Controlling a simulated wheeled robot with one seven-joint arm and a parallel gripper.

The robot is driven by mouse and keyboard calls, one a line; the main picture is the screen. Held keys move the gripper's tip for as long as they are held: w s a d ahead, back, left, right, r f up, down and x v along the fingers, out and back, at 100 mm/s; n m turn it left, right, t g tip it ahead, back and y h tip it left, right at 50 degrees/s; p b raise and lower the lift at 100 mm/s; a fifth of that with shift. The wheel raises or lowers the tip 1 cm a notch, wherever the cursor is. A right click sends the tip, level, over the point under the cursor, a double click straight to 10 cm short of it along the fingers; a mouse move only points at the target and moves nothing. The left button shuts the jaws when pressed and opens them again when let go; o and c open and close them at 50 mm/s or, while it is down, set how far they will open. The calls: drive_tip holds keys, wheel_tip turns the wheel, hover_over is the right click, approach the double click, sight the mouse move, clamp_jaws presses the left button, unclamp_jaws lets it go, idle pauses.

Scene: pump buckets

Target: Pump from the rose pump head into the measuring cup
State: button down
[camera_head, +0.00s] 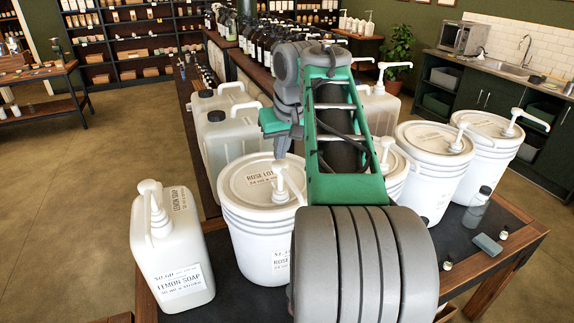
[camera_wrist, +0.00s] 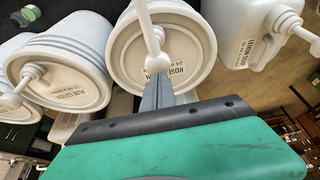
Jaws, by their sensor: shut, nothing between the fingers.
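The rose pump head (camera_head: 279,175) is white and stands upright on the lid of a white bucket (camera_head: 250,225) labelled ROSE LOTION. In the wrist view, the pump head (camera_wrist: 157,63) is just beyond my fingertips, with its nozzle (camera_wrist: 143,14) reaching toward the top edge. My gripper (camera_head: 283,153) points down above the pump head, with its fingers together and empty. The shut fingers also show in the wrist view (camera_wrist: 158,90); I cannot tell whether they touch the pump. I cannot make out the measuring cup in either view.
A lemon soap jug (camera_head: 170,255) stands left of the rose bucket. More pump buckets (camera_head: 437,175) stand to the right, partly behind my arm. A grey bottle (camera_head: 476,212) and a grey-blue block (camera_head: 487,243) are on the table's right side. Translucent jugs (camera_head: 228,135) stand behind.

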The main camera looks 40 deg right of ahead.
sight(282, 166)
drive_tip(key=shift+f, duration=0.15)
drive_tip(key=shift+f+b, duration=2.45)
drive_tip(key=shift+f, duration=0.25)
wheel_tip(282, 166, up, 6)
drive_tip(key=p, duration=0.5)
drive_tip(key=shift+f, duration=0.2)
wheel_tip(282, 166, up, 5)
drive_tip(key=p, duration=0.5)
drive_tip(key=shift+r+p, duration=0.2)
drive_tip(key=shift+p, duration=0.15)
drive_tip(key=shift+f, duration=0.2)
